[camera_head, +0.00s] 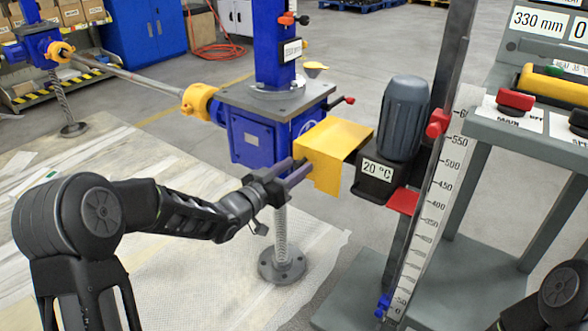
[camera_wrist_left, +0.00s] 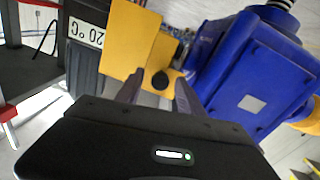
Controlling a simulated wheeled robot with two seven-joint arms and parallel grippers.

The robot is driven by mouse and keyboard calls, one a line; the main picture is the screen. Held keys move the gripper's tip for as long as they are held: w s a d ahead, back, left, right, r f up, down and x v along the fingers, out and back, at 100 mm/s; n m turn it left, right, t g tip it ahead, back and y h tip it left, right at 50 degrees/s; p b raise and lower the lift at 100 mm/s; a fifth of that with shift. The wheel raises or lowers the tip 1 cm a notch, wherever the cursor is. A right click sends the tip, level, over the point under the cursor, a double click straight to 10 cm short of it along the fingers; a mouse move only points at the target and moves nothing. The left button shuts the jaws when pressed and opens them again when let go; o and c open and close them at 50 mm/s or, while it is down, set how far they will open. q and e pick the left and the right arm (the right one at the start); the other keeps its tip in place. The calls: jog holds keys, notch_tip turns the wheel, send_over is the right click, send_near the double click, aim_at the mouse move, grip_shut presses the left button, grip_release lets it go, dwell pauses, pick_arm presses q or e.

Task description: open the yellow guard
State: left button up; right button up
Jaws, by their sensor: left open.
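The yellow guard (camera_head: 330,148) is a bent sheet cover between the blue gearbox (camera_head: 255,138) and the dark motor (camera_head: 404,118) marked 20 °C. It also shows in the left wrist view (camera_wrist_left: 128,45), where a round black knob (camera_wrist_left: 160,80) stands out near its lower edge. My left gripper (camera_head: 304,172) is open at the guard's left lower side. In the left wrist view the fingers (camera_wrist_left: 158,92) lie on either side of the knob, apart from it as far as I can see. Whether the fingertips touch the guard I cannot tell. My right gripper is not in view.
A screw spindle (camera_head: 280,235) stands below the gearbox. A red tab (camera_head: 404,201) juts out under the motor, beside an upright scale (camera_head: 432,210).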

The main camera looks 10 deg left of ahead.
pick_arm(q)
jog(key=shift+c, duration=0.5)
grip_shut()
dwell(0.8)
